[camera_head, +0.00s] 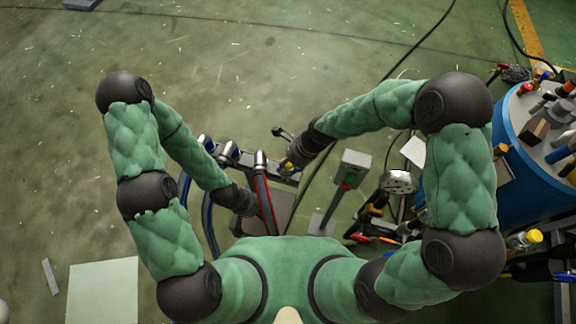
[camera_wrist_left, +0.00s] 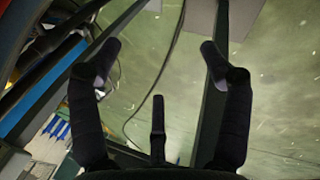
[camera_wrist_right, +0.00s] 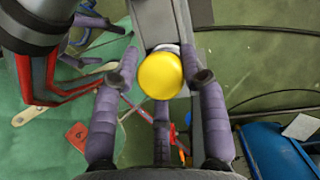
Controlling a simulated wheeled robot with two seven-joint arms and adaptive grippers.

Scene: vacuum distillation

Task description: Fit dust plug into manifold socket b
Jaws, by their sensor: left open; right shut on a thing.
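The yellow, round-headed dust plug (camera_wrist_right: 160,76) sits between the fingers of my right gripper (camera_wrist_right: 167,72), which is shut on it. In the head view a small yellow spot of the plug (camera_head: 288,166) shows at the tip of my right gripper (camera_head: 294,160). The manifold (camera_wrist_right: 158,22) is a grey bar just beyond the plug; its silver elbow fittings (camera_head: 260,160) show in the head view. The plug's head hides the socket behind it, so I cannot tell whether it is seated. My left gripper (camera_wrist_left: 160,62) is open and empty, beside the hoses in the head view (camera_head: 248,208).
A blue drum (camera_head: 510,150) with loose tools is at the far right. Open floor lies beyond.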

